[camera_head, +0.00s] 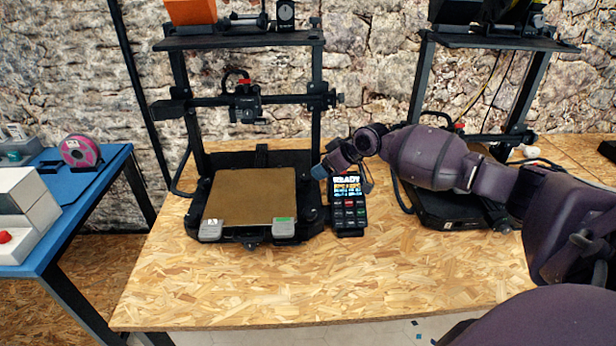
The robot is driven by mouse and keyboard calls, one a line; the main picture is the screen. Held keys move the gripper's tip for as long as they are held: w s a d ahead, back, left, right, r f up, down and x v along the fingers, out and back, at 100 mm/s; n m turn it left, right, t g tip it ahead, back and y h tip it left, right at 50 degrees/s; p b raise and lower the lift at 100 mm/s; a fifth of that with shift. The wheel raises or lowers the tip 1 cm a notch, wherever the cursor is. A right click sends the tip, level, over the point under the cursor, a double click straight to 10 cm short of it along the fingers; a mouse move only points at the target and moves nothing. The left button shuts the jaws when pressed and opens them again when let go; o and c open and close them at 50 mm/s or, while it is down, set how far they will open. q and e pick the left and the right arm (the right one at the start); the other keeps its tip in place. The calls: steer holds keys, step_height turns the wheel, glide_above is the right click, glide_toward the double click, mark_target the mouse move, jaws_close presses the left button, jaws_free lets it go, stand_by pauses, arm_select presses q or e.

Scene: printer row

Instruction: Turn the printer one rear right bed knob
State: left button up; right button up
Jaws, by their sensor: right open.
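A black printer with a tan bed (250,197) stands on the left part of the wooden table. Two grey knobs show at the bed's front corners, the front left knob (211,230) and the front right knob (284,228). The rear right knob cannot be made out; it is hidden under the bed. My right gripper (322,172) is open, at the right side of the bed near its rear right corner, above and behind the control panel. I cannot tell whether it touches the printer. My left gripper is not in view.
A control panel (348,212) reading READY stands right of the bed, close to my right gripper. A second printer (447,206) is partly behind my right arm. A blue table (88,200) with a pink spool (80,151) is at left. The wooden table's front (300,290) is clear.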

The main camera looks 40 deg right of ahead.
mark_target(307, 177)
steer(key=b+x, duration=0.1)
steer(key=x, duration=0.6)
steer(key=c, duration=0.9)
